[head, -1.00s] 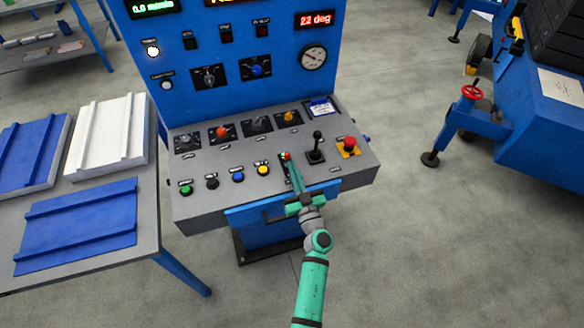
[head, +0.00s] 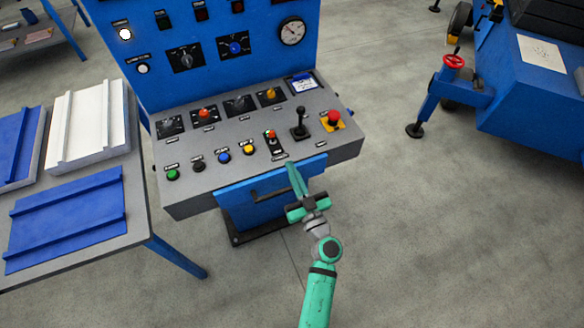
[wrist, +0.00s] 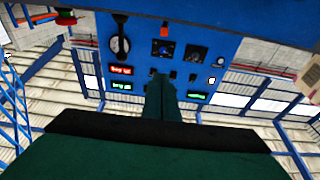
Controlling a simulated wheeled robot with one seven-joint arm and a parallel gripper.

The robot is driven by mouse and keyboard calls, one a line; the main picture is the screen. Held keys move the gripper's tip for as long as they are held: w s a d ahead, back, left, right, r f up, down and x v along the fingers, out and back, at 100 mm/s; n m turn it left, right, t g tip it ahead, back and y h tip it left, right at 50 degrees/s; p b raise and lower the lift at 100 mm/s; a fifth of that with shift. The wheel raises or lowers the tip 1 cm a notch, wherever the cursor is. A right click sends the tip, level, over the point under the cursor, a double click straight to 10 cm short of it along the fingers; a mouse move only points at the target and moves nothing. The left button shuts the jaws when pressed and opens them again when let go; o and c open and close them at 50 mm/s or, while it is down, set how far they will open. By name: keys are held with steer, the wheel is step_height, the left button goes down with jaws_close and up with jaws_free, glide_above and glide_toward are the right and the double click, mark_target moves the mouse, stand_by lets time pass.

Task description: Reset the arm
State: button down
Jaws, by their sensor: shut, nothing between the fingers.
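My gripper (head: 292,166) is green, at the end of my green arm, and shut with nothing held. In the head view its tips are at the front edge of the grey control panel (head: 190,192), below a small red-topped switch (head: 270,138). I cannot tell whether the tips touch the panel edge. In the wrist view the closed fingers (wrist: 162,88) point toward the blue upright panel (wrist: 222,48), which appears upside down.
The panel carries a black joystick (head: 300,122), a red emergency button (head: 334,120) and a row of coloured buttons. A table with blue and white panels (head: 70,225) stands left. A blue machine (head: 535,130) is at right. Floor between is clear.

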steer(key=shift+a, duration=0.15)
steer(key=s+a+m+g+h, duration=0.1)
steer(key=s+m+g+h, duration=0.1)
steer(key=s, duration=1.6)
steer(key=s+a+r+m+g+h, duration=0.1)
steer(key=s+h, duration=0.3)
steer(key=s, duration=1.4)
steer(key=shift+s+a+r+m+g+h, duration=0.3)
steer(key=shift+a+m+g, duration=0.1)
steer(key=shift+a, duration=0.2)
